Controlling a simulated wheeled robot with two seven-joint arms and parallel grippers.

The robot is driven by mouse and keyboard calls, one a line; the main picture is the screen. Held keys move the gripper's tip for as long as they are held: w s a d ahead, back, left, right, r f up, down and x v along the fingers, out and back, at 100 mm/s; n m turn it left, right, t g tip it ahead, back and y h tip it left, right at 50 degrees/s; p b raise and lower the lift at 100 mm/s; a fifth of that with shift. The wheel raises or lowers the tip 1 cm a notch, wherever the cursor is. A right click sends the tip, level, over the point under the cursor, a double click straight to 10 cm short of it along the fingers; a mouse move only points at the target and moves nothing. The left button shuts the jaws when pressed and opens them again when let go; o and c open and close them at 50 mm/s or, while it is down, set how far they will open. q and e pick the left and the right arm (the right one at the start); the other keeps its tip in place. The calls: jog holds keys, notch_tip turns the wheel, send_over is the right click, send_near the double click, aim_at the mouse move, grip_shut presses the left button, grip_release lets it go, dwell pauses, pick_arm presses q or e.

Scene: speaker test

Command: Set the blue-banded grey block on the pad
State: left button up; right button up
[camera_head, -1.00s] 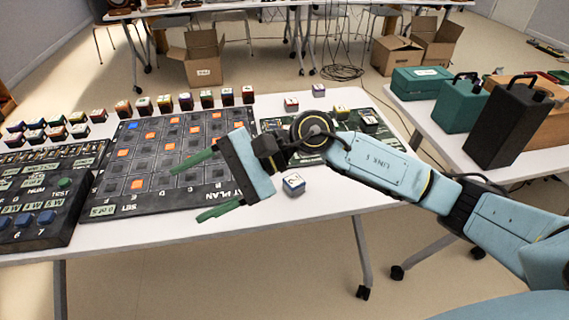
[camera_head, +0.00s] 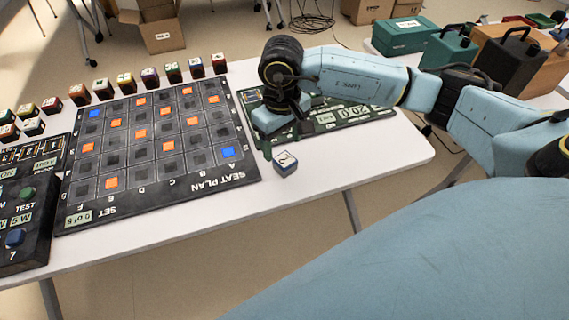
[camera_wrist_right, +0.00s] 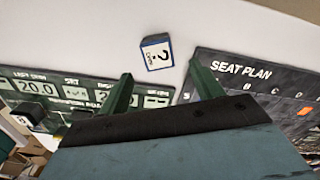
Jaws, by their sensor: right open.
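The green board (camera_head: 350,122) with number displays lies partly under my arm. I cannot make out which part is the pad. My left gripper is out of view.
The seat-plan board (camera_head: 215,178) with orange and blue squares fills the table's middle. Several coloured blocks (camera_head: 150,78) line its far edge. A dark button box (camera_head: 25,225) stands at left. White table (camera_head: 330,165) is clear right of the block.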

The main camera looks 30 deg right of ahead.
aim_at(284, 158)
notch_tip(284, 158, down, 6)
jog(key=shift+d+f+b, duration=0.1)
jog(key=shift+f+b, duration=0.15)
jog(key=shift+b, duration=0.25)
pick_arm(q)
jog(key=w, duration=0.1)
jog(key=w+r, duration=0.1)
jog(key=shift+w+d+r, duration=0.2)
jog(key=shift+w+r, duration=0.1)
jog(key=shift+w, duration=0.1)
pick_arm(e)
jog(key=c, duration=1.2)
